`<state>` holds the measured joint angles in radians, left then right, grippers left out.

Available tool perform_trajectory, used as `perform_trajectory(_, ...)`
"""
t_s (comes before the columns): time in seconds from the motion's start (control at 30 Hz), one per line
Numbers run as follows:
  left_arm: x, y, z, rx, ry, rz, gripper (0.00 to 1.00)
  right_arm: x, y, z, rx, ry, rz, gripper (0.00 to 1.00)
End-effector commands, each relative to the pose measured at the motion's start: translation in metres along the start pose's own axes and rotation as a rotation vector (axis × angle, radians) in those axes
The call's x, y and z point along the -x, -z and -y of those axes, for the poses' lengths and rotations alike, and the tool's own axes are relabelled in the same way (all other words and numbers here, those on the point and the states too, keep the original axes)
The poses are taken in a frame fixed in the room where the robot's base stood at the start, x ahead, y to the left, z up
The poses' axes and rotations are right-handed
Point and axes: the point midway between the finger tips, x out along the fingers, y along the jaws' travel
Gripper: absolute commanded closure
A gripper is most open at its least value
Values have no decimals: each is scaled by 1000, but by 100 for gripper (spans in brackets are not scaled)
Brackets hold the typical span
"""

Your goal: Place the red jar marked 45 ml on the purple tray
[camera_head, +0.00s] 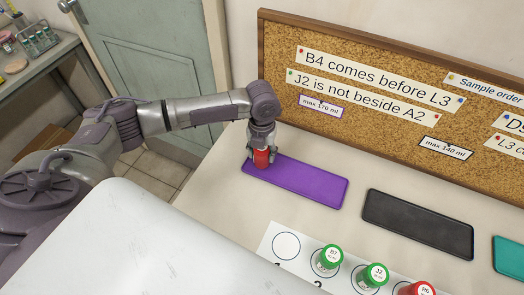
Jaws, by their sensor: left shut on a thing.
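My left gripper (262,150) is at the left end of the purple tray (305,184), pointing down. It is shut on a red jar (262,158), which shows between the fingers over the tray's left end. I cannot tell whether the jar touches the tray. The jar's label and marking are hidden or too small to read. The rest of the purple tray is bare. My right gripper is not in view.
A black tray (418,222) and a teal tray (509,257) lie to the right, empty where visible. Green-capped jars (328,258) (374,276) and a red-capped jar (418,289) stand on a white card with circles (286,245). A cork board (380,70) with notes stands behind the trays.

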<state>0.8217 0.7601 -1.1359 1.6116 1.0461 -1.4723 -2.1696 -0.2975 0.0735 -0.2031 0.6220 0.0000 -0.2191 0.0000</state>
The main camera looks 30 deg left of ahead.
Motion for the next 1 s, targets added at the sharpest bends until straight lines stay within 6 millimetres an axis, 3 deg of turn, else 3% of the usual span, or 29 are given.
perform_trajectory(0.2, -3, 0, 0, 0, 0, 0, 85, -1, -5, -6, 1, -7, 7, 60)
perform_trajectory(0.23, -3, 0, 0, 0, 1, 0, 46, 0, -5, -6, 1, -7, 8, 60)
perform_trajectory(0.37, -3, 0, 0, 0, 0, 0, 25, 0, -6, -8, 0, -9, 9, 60)
perform_trajectory(0.77, 4, 0, 0, 0, 1, 1, 24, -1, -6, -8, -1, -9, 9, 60)
perform_trajectory(1.0, 46, -1, 0, -1, 2, 5, 24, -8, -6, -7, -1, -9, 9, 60)
